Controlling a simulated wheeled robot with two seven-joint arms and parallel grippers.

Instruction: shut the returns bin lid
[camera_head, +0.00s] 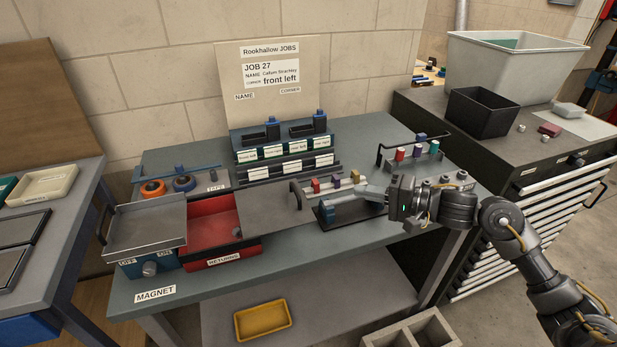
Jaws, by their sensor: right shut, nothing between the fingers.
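The red returns bin (212,217) stands at the front of the bench, with a "RETURNS" label on its front. Its inside is open to view, with a small dark round thing near its right wall. A flat grey-brown panel, which looks like its lid (268,209), lies to the right of the opening. A dark upright handle (295,194) stands near the panel's right end. My right gripper (362,192) is shut and empty, pointing left, to the right of the handle and apart from it. It is above or beside a blue block. My left gripper is not in view.
The blue block (346,209) sits on a black base right of the panel. A grey tray (144,228) stands left of the bin. Racks of labelled blocks (285,151) stand behind. A small rack with coloured pieces (330,184) is close behind the gripper.

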